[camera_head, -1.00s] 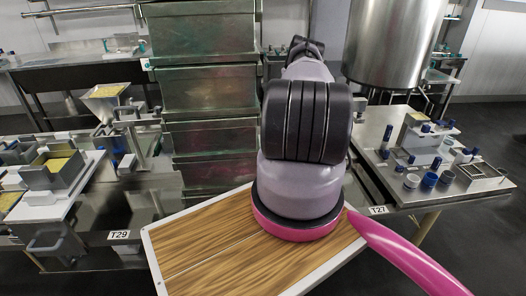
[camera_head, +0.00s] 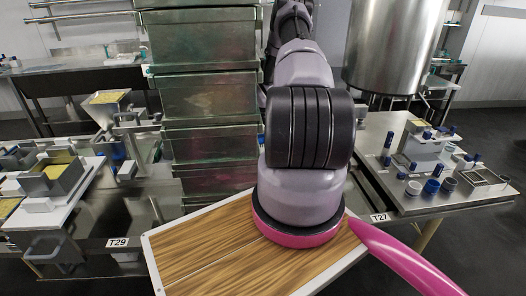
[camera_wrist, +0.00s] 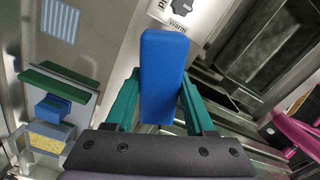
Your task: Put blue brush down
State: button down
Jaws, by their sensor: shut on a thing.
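The blue brush (camera_wrist: 163,72) shows in the wrist view as a long blue block standing out ahead of my gripper (camera_wrist: 160,90). The two green fingers are shut on it, one at each side. Only its blue body shows; any bristles are hidden. In the head view, my arm covers the middle and I cannot make out the gripper or the held brush.
Stacked green-grey steel bins (camera_head: 210,95) stand behind my arm on the left. A steel table (camera_head: 404,200) marked T27 on the right holds several blue and white parts. Table T29 (camera_head: 105,222) on the left holds presses and moulds. A steel vat (camera_head: 395,45) hangs at the back right.

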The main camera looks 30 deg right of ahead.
aim_at(263, 135)
jog(key=f, duration=0.6)
jog(key=shift+a+f, duration=0.25)
jog(key=shift+f, duration=0.1)
jog(key=shift+a+f, duration=0.2)
jog(key=shift+f, duration=0.6)
jog(key=shift+c, duration=1.3)
grip_release()
jog(key=shift+s, duration=0.1)
jog(key=shift+r, duration=0.15)
notch_tip(263, 135, up, 13)
